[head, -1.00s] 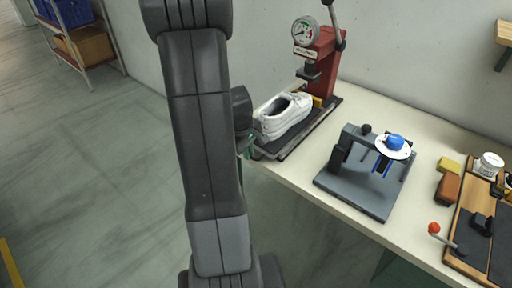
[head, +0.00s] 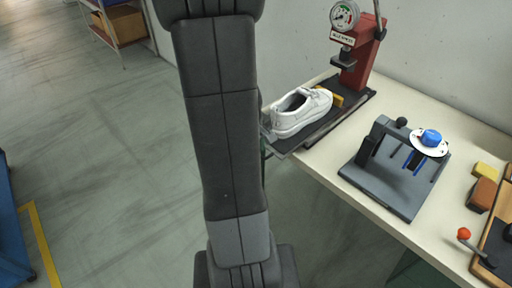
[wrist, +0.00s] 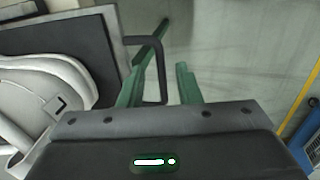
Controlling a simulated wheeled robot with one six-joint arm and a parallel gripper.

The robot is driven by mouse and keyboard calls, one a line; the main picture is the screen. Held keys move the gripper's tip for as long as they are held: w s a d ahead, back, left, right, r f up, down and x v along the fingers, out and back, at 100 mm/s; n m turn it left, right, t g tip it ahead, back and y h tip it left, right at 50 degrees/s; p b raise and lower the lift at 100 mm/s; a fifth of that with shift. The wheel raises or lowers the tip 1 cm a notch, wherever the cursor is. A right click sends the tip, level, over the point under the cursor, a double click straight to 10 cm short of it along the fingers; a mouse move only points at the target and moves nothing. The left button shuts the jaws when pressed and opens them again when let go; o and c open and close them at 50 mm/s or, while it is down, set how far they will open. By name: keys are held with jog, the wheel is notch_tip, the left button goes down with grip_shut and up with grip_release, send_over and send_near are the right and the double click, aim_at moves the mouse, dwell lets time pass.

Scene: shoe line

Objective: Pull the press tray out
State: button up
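The press tray (head: 287,147) is a dark flat plate with a light rim. It carries a white shoe (head: 302,112) and sticks out past the table's front edge. The tray also shows at the left of the wrist view (wrist: 95,35), with part of the shoe (wrist: 50,85) on it. Its dark U-shaped handle (wrist: 160,70) reaches between the green fingers of my gripper (wrist: 167,75). The fingers stand apart, with a visible gap between the handle bar and the right finger. In the head view my arm hides most of the gripper.
The red press (head: 360,60) with a gauge stands behind the tray. A grey jig (head: 385,185) with a blue-topped disc stands on the table to the right. A yellow block (head: 486,171) and a brown block (head: 482,194) lie farther right. Open floor (head: 110,150) lies to the left.

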notch_tip(320, 180, up, 14)
jog(key=s+a+p, duration=0.1)
jog(key=a, duration=0.1)
jog(key=shift+s+f, duration=0.2)
jog(key=shift+s, duration=0.05)
jog(key=shift+f, duration=0.1)
dwell(0.5)
jog(key=f, duration=0.4)
jog(key=w+d+f, duration=0.1)
jog(key=f, duration=0.4)
jog(key=d+f+b, duration=0.1)
jog(key=f, duration=0.3)
jog(key=shift+w+f, duration=0.25)
jog(key=shift+f, duration=0.05)
jog(key=shift+w+d, duration=0.2)
jog(key=shift+d, duration=0.05)
jog(key=shift+r, duration=0.2)
